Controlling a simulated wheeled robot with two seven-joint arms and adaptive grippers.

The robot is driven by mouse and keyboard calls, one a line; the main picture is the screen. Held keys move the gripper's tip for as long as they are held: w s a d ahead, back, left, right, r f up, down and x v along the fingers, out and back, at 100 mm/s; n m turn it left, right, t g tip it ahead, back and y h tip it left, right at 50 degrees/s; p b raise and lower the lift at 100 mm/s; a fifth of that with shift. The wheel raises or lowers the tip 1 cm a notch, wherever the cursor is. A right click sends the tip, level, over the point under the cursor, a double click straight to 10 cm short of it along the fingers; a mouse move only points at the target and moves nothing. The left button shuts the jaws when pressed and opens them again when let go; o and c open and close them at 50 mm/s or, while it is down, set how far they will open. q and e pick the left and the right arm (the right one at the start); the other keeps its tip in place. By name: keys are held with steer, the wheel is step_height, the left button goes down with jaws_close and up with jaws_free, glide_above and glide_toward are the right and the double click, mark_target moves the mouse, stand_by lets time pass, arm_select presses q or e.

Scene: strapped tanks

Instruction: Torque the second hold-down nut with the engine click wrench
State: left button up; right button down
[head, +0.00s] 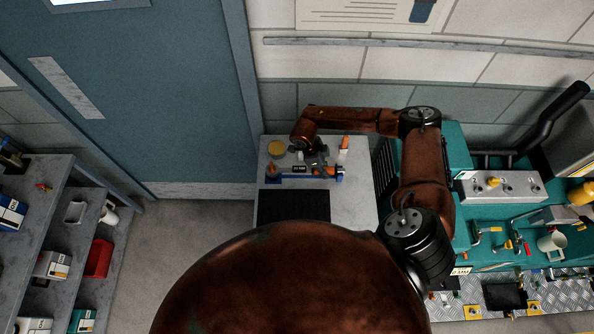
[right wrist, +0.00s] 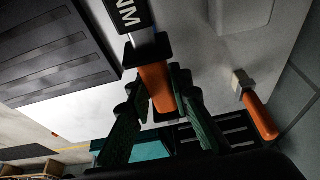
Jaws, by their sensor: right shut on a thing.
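The click wrench with a black NM label (head: 299,169) is on the grey-white bench top at the centre of the head view. In the right wrist view its orange handle (right wrist: 157,88) lies between the two dark green fingers of my right gripper (right wrist: 160,112). That gripper (head: 318,166) is shut on the handle, with the wrench close above or on the bench. A blue part (head: 284,180) lies along the wrench, which may be its rest. My left gripper is not in view. I cannot make out the hold-down nuts.
Another orange-handled tool (right wrist: 258,115) is beside the wrench. A teal machine (head: 459,150) stands to the right, and shelves (head: 45,225) to the left. The floor between is clear.

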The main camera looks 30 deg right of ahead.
steer(key=shift+w+r+p, duration=0.1)
steer(key=shift+r+p, duration=2)
steer(key=shift+r, duration=1.7)
